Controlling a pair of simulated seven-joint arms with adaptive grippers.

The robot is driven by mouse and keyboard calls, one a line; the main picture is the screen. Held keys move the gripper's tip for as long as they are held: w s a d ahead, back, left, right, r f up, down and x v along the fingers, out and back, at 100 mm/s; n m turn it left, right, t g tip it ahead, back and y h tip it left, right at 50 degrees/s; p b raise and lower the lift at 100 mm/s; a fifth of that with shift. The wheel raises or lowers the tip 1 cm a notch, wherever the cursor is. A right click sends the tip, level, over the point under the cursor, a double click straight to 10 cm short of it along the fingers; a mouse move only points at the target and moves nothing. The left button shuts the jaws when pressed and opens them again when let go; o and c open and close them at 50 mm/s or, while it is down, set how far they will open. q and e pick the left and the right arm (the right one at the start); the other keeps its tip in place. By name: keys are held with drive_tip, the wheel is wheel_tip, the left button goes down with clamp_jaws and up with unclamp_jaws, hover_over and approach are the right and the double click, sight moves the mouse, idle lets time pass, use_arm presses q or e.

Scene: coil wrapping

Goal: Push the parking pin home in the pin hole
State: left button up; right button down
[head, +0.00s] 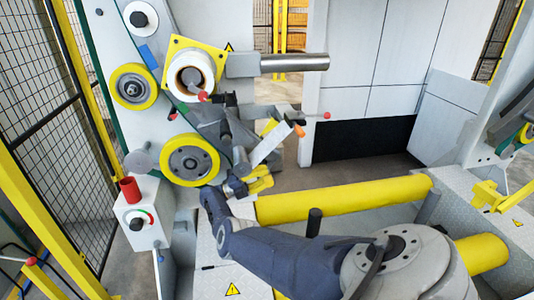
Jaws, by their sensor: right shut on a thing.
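My right gripper (224,99) is dark and small in the head view, in front of the machine's left panel. It is shut at the red ball knob (203,96) of what looks like the parking pin. The knob lies just below the white ring in the yellow square flange (190,70). The pin's shaft and the pin hole are hidden or too small to make out, so I cannot tell how deep the pin sits. My left gripper is not in view.
Yellow-rimmed wheels (134,87) (190,160) stand beside the right gripper. A steel bar (295,63) juts out to the right of the flange. A control box (141,216) with a red cylinder on top is at lower left. Yellow rollers (345,198) lie across the front.

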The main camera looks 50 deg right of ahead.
drive_tip(key=shift+w+d+r, duration=0.1)
drive_tip(key=shift+w+d, duration=0.35)
idle(0.5)
drive_tip(key=shift+d, duration=0.15)
